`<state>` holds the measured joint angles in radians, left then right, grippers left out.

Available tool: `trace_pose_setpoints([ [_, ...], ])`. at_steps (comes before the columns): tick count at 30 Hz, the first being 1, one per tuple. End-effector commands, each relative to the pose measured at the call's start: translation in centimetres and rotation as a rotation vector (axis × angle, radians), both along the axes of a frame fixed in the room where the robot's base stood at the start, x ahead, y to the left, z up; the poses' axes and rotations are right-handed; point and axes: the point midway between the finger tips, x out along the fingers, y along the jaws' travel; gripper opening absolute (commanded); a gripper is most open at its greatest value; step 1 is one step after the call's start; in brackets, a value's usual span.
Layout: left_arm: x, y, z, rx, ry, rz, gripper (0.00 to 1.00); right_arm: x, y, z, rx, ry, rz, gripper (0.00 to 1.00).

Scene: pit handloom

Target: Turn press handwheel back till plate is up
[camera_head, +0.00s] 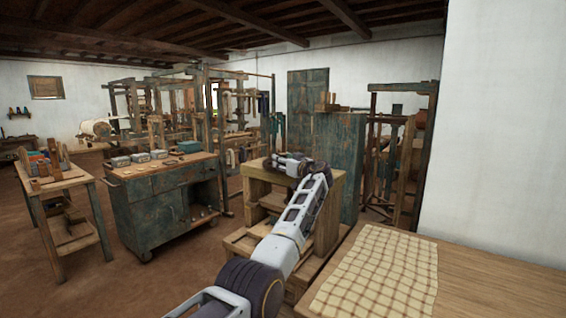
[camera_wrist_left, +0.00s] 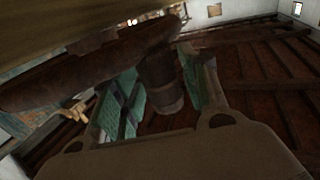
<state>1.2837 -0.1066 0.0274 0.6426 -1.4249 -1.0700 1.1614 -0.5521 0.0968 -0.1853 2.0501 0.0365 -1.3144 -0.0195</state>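The wooden press (camera_head: 258,190) stands in the middle of the head view, with my left arm reaching over it. My left gripper (camera_head: 290,162) is at its top, small and dark there. In the left wrist view the dark brown handwheel (camera_wrist_left: 85,72) crosses the upper left. Its round handle (camera_wrist_left: 161,85) points toward the palm, between the two green finger pads of my left gripper (camera_wrist_left: 162,92). The pads lie close along both sides; I cannot tell whether they press on it. The press plate cannot be made out. My right gripper is out of view.
A table with a checked cloth (camera_head: 385,275) fills the lower right. A worn green cabinet (camera_head: 335,165) stands behind the press. A wheeled workbench (camera_head: 165,205) with small boxes is to the left, beside a small wooden table (camera_head: 80,178). Bare floor lies between.

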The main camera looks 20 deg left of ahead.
Motion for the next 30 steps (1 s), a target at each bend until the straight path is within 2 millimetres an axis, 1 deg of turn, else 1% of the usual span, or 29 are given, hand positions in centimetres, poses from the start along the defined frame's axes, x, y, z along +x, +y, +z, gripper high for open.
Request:
trace_pose_setpoints([
  [11,0.0,0.1,0.0,0.001,-0.001,0.001,0.51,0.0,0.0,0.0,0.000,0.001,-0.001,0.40],
  [16,-0.2,-0.2,0.0,0.001,-0.001,0.001,0.51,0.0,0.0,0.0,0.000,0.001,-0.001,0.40],
  [23,-0.8,-1.1,0.0,0.002,-0.001,0.001,0.51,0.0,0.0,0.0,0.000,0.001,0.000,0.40],
  [30,-1.8,-2.5,0.0,0.001,-0.001,0.000,0.51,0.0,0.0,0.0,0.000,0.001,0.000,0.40],
])
